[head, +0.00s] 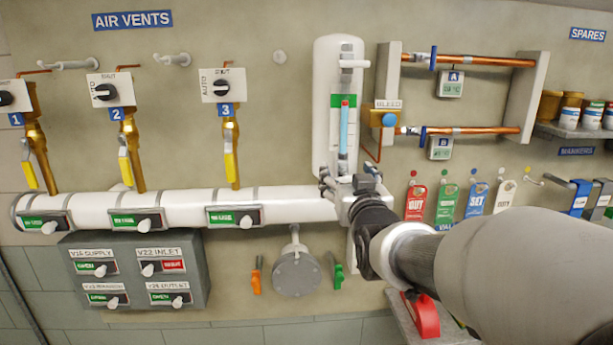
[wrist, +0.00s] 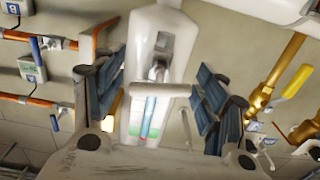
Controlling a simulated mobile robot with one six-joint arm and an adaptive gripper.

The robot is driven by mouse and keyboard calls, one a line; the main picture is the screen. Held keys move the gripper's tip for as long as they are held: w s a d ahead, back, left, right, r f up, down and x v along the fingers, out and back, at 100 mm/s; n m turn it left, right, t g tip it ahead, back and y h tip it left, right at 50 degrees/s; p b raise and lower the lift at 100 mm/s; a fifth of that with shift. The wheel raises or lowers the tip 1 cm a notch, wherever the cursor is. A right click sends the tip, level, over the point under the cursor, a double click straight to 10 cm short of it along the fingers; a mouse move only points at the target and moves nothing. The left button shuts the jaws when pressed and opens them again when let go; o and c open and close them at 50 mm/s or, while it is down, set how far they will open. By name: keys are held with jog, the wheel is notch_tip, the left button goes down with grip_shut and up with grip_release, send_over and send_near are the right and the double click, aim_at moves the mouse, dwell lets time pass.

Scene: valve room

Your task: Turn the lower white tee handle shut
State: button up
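A white gauge panel (head: 330,130) with a blue tube stands on the wall in the middle of the head view. Its upper white tee handle (head: 353,63) lies crosswise near the panel's top. The lower white tee handle (wrist: 160,90) shows in the wrist view, which is turned upside down. Its bar lies crosswise between my gripper's fingers. My gripper (wrist: 160,100) is open, with a finger past each end of the bar and a gap on both sides. In the head view my gripper (head: 348,185) largely covers the lower handle.
A white pipe (head: 285,206) runs left from beside my gripper. Copper pipes with blue-handled valves (head: 433,58) and a bleed button (head: 389,119) are to the right. Coloured tags (head: 445,204) hang near my arm. Brass vents with yellow levers (head: 231,160) are to the left.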

jog(key=c, duration=1.1)
